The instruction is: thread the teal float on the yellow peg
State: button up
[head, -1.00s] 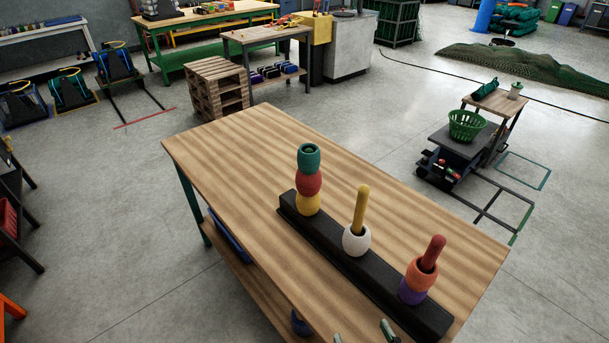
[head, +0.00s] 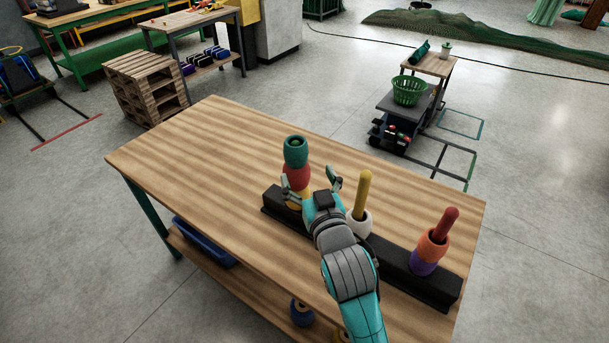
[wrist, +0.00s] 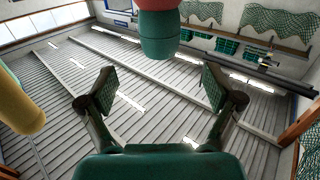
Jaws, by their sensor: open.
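The teal float (head: 295,152) is on top of a stack at the left end of the black base (head: 410,270). The red float (head: 297,176) is under it, and a yellow float is partly hidden by my gripper. The yellow peg (head: 362,195) stands upright in the middle with a white float (head: 361,222) around its foot. My gripper (head: 311,182) is open and empty, in front of the stack and left of the yellow peg. In the wrist view the teal float (wrist: 159,38) is beyond the open fingers (wrist: 160,90), and the yellow peg (wrist: 18,105) is at the left edge.
The red peg (head: 449,222) carries an orange float (head: 433,242) and a purple float (head: 424,263). The left part of the wooden table (head: 190,150) is bare. A cart with a green basket (head: 409,90) stands beyond the table.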

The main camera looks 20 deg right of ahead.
aim_at(298, 154)
jog(key=w, duration=1)
jog(key=shift+w+d, duration=0.3)
jog(key=shift+d, duration=0.05)
jog(key=c, duration=1.4)
jog(key=shift+o, duration=0.2)
jog(key=shift+r, duration=4)
